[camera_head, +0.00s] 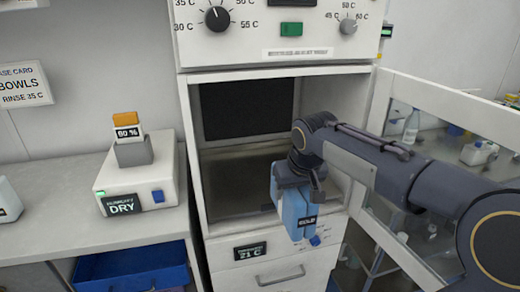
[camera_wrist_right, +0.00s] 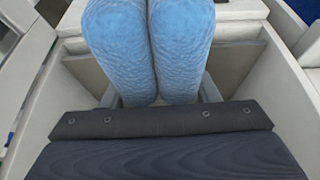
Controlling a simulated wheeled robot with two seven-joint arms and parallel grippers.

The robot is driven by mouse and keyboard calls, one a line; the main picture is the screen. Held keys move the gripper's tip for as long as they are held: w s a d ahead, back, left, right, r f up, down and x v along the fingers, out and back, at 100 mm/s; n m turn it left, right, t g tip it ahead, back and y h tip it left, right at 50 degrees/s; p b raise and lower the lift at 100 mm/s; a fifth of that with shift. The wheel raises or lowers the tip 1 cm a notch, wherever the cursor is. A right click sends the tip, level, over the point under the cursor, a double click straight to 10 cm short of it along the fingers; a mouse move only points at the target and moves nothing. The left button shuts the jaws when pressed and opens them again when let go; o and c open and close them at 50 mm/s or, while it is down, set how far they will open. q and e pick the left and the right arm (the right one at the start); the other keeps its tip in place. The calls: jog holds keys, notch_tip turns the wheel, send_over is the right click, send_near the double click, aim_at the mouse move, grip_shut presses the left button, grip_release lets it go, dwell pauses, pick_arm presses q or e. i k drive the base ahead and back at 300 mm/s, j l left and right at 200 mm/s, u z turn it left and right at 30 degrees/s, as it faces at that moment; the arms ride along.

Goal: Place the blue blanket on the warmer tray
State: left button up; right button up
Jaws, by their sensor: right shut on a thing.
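The blue blanket (camera_head: 294,212) is a folded, light-blue bundle with a dark label that seems to read COLD. My right gripper (camera_head: 300,184) is shut on its upper part and holds it hanging in front of the warmer's opening. The blanket also fills the top middle of the right wrist view (camera_wrist_right: 150,50) as two rounded folds. The warmer tray (camera_head: 232,180) is the grey floor inside the open cabinet, behind and left of the blanket. It looks empty where visible; my arm and the blanket hide its right part. My left gripper is out of view.
The warmer door (camera_head: 455,112) stands open to the right, close to my right arm. A drawer (camera_head: 285,278) with a 21 C display sits below the opening. Left are a white DRY unit (camera_head: 165,180) on the counter and a blue bin (camera_head: 130,270).

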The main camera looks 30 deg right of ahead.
aim_at(265, 176)
jog(key=i+l, duration=0.25)
jog(key=i, duration=0.15)
jog(key=i+l+u, duration=0.1)
jog(key=i+l, duration=0.15)
jog(key=i, duration=0.1)
